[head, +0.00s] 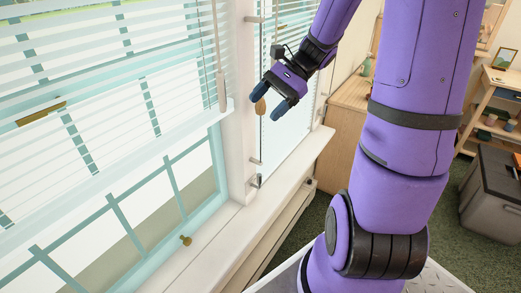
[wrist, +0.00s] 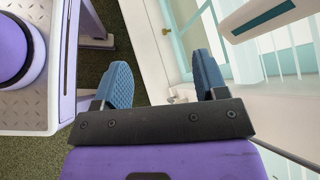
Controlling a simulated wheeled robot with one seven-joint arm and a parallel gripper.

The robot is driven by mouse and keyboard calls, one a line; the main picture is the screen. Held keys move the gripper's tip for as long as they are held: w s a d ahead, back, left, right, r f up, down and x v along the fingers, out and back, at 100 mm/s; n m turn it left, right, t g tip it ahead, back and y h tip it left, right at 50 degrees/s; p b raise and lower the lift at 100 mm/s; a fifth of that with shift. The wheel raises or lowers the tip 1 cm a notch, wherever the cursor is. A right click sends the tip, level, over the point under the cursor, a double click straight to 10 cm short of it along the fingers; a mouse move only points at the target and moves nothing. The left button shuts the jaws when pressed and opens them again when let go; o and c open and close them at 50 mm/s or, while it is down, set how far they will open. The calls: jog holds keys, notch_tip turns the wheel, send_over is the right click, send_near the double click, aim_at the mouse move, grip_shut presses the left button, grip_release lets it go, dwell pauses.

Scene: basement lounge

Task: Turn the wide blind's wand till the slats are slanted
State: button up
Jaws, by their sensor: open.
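The wide blind (head: 95,80) hangs across the large window at the left of the head view. Its pale slats have gaps that show the window behind. Its wand (head: 221,92) hangs at the blind's right end, with a thicker grip at the bottom. My gripper (head: 270,101) is open, to the right of the wand and apart from it, in front of the narrower window. In the wrist view my gripper (wrist: 162,75) has nothing between its blue fingers. I cannot make out the wand in the wrist view.
A white post (head: 240,150) separates the windows above the sill (head: 285,170). A wooden cabinet (head: 345,130) and a dark grey bin (head: 490,195) stand to the right.

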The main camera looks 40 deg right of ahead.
aim_at(260, 106)
jog(key=w+d+f+m+t+y, duration=0.2)
jog(key=d+f+m+t, duration=0.3)
jog(key=d, duration=0.3)
jog(key=w+d+f+m+t+y, duration=0.2)
jog(key=w+d+f+m+t, duration=0.15)
jog(key=d+m, duration=0.3)
jog(key=shift+n+t, duration=0.35)
jog(key=shift+t, duration=0.1)
jog(key=x, duration=0.6)
jog(key=r+x, duration=0.1)
jog(key=x, duration=0.3)
jog(key=shift+a, duration=0.15)
notch_tip(260, 106, down, 17)
jog(key=shift+r, duration=0.2)
